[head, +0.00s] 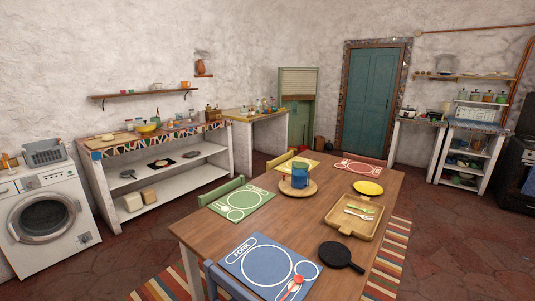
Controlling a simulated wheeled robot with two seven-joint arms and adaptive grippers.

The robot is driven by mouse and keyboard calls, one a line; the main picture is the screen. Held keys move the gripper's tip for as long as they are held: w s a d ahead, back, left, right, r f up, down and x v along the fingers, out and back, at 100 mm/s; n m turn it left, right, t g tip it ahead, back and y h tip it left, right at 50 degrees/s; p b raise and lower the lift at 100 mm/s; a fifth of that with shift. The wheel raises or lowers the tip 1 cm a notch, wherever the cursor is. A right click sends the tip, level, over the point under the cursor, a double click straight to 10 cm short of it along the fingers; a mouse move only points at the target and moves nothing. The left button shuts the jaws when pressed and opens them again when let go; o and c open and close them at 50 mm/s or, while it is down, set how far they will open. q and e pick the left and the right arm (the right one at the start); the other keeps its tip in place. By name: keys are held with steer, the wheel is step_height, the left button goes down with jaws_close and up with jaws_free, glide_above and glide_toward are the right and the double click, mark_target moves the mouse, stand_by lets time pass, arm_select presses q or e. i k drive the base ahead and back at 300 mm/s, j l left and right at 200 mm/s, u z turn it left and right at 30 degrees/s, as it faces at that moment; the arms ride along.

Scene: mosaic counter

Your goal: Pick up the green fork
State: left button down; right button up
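A small green utensil (361,210), seemingly the green fork, lies in the wooden tray (334,219) on the right half of the wooden table (208,236). It is too small for me to make out its tines. A pale utensil (358,216) lies beside it in the same tray. Neither of my grippers shows in the head view.
A black pan (338,256) lies in front of the tray and a yellow plate (368,187) behind it. A red spoon (292,288) lies on the blue placemat (240,258). Green, yellow and red placemats lie farther back.

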mark_target(363, 210)
steer(key=i+l+z, duration=0.25)
steer(key=z, duration=0.15)
steer(key=i+l+z, duration=0.2)
steer(key=i+z, duration=0.15)
